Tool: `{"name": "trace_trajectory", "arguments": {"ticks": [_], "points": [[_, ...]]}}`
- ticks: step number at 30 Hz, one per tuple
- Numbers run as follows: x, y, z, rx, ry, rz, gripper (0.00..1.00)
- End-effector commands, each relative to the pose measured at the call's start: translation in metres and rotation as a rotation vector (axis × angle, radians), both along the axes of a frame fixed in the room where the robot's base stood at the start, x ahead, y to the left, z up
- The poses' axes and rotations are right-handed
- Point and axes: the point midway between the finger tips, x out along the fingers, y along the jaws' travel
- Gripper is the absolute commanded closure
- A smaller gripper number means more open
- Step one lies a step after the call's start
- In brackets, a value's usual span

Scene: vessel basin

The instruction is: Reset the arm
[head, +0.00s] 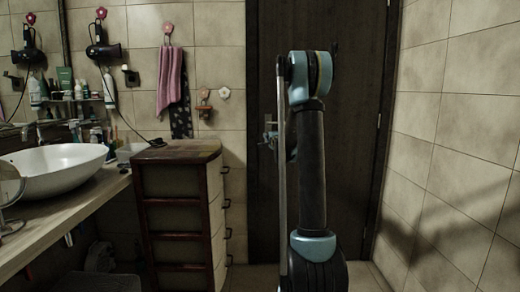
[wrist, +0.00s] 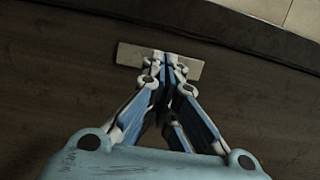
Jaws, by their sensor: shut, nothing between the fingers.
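My gripper (wrist: 164,62) shows in the wrist view with its blue and grey fingers drawn together and nothing between them. Behind the fingertips is a pale rectangular plate (wrist: 128,54) on a dark brown surface, which looks like the door. My arm (head: 311,165) stands upright in the middle of the head view, in front of the dark door (head: 350,120). In the head view I cannot make out the gripper clearly; it seems to be behind the arm.
A white vessel basin (head: 60,168) sits on a wooden counter (head: 70,215) at the left. A drawer cabinet (head: 178,152) stands between the counter and my arm. A hair dryer (head: 103,50) and a pink towel (head: 170,78) hang on the back wall. A tiled wall (head: 450,130) bounds the right side.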

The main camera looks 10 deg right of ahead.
Motion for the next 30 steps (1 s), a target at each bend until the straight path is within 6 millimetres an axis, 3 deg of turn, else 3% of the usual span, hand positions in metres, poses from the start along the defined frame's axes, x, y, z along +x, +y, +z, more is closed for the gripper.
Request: {"name": "trace_trajectory", "arguments": {"ticks": [5,14,23,30], "points": [[-0.030,0.020,0.014,-0.084,0.004,0.066,1.00],[-0.117,0.069,0.026,-0.320,0.049,0.254,1.00],[-0.215,0.102,0.006,-0.549,0.137,0.434,1.00],[-0.299,0.113,-0.028,-0.726,0.235,0.569,1.00]]}}
